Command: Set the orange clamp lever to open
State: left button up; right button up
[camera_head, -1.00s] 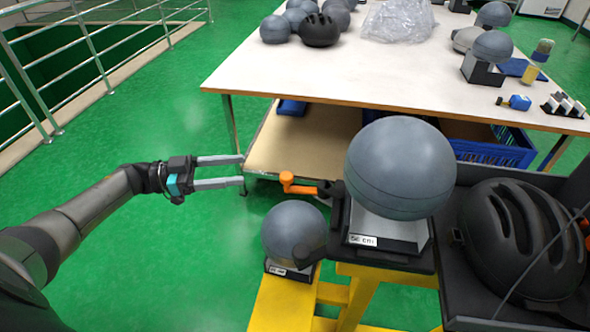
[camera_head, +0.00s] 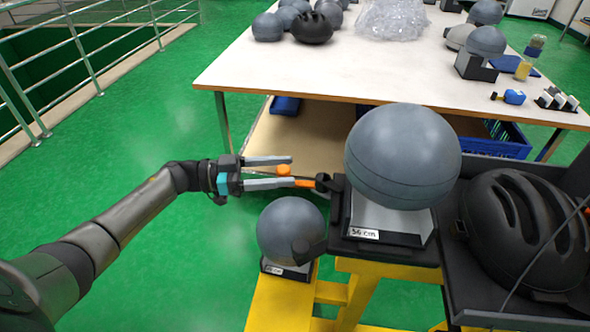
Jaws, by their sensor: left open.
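The orange clamp lever (camera_head: 304,182) sticks out to the left from the black clamp (camera_head: 333,190) beside the large grey headform (camera_head: 402,156). Its round orange knob (camera_head: 284,170) shows between the fingers of my left gripper (camera_head: 292,171). The gripper is open, with one finger above the knob in the picture and the other across the lever's arm, hiding part of it. I cannot tell whether either finger touches the lever. My right gripper is not in view.
A smaller grey headform (camera_head: 290,229) stands below the lever on a yellow stand (camera_head: 281,299). A black helmet (camera_head: 524,232) lies at the right. A white-topped table (camera_head: 340,70) with headforms stands behind. The green floor at left is clear.

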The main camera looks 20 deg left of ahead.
pick_arm(q)
jog(key=shift+f+x, duration=0.2)
jog(key=shift+x, duration=0.6)
jog(key=shift+f+x, duration=0.2)
jog(key=shift+x, duration=0.65)
grip_shut()
